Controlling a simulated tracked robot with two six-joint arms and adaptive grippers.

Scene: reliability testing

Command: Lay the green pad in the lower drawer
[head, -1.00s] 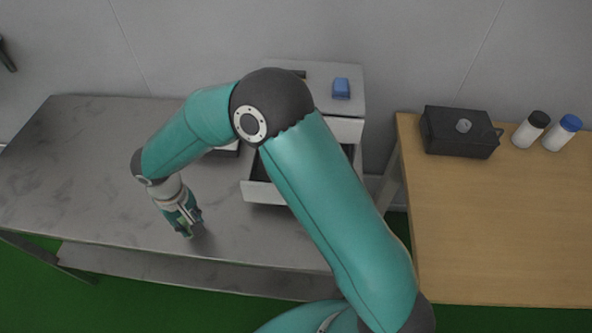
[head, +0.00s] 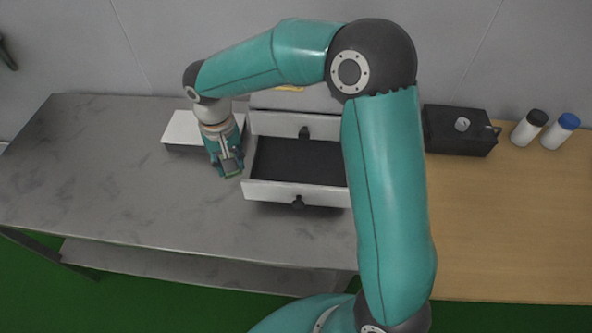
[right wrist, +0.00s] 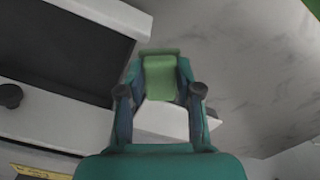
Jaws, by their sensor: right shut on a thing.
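My right gripper (head: 229,168) is shut on the green pad (head: 232,175) and holds it just left of the open lower drawer. In the right wrist view the green pad (right wrist: 160,75) sits between the two fingers of my right gripper (right wrist: 160,92). The lower drawer (head: 270,190) is pulled out, with a dark, empty-looking floor; its right part is hidden behind my arm. The drawer (right wrist: 112,12) also shows at the left of the right wrist view. My left gripper is not in view.
The upper drawer (head: 275,124) is shut, with a dark knob. A white flat box (head: 182,128) lies left of the cabinet. A black box (head: 455,135) and two bottles stand on the wooden table (head: 500,230). The grey table (head: 120,190) is clear at the left and front.

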